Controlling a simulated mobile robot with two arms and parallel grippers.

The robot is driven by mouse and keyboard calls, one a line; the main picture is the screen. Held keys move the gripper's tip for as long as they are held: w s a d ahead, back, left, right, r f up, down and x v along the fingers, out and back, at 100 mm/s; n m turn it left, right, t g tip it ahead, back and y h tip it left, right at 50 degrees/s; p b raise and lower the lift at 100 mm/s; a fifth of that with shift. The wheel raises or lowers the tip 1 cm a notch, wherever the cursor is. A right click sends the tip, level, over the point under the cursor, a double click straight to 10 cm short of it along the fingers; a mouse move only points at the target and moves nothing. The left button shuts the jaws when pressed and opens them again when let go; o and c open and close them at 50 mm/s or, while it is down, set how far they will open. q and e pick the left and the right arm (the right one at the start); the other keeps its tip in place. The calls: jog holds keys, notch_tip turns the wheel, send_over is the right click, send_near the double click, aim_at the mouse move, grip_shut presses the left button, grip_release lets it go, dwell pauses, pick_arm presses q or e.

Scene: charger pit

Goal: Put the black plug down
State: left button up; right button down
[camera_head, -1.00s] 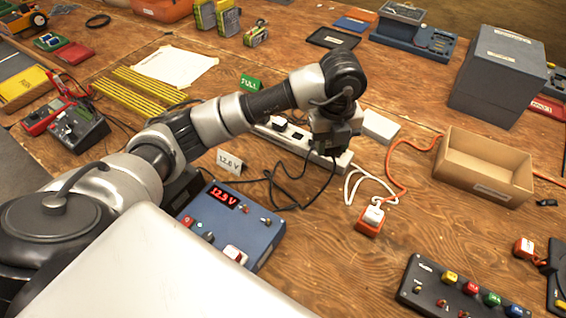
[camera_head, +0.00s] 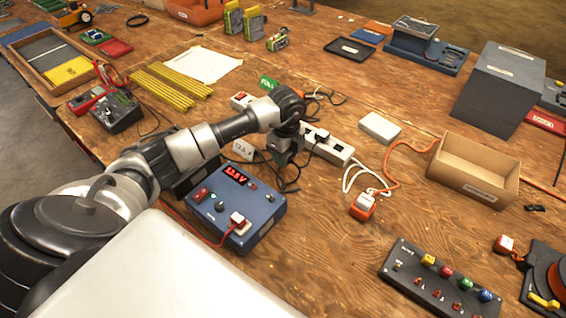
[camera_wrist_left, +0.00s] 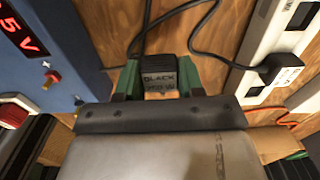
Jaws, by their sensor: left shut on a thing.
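My left gripper (camera_head: 285,162) is between the blue charger box and the white power strip (camera_head: 340,153). In the left wrist view its green fingers (camera_wrist_left: 156,80) are shut on a black plug (camera_wrist_left: 160,78) with "BLACK" on its label. The plug's cable runs away over the wood. The plug is low near the table, but I cannot tell whether it touches. Another dark plug (camera_wrist_left: 283,68) sits in the power strip. My right gripper does not show.
The blue box (camera_head: 262,215) with a red display stands just left of the gripper. An orange-and-white plug (camera_head: 362,206) and an open cardboard box (camera_head: 472,185) are to the right. Loose black cables lie around the gripper. The wood front centre is clear.

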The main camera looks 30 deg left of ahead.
aim_at(283, 172)
pick_arm(q)
jog(key=shift+w+a+f, duration=0.1)
jog(key=shift+a+f, duration=0.25)
jog(key=shift+a, duration=0.15)
notch_tip(283, 172, down, 4)
jog(key=shift+r, duration=0.1)
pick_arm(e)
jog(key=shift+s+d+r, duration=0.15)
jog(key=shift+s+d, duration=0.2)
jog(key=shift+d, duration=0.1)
pick_arm(q)
jog(key=shift+f, duration=0.25)
jog(key=o, duration=0.9)
jog(key=shift+o, duration=0.2)
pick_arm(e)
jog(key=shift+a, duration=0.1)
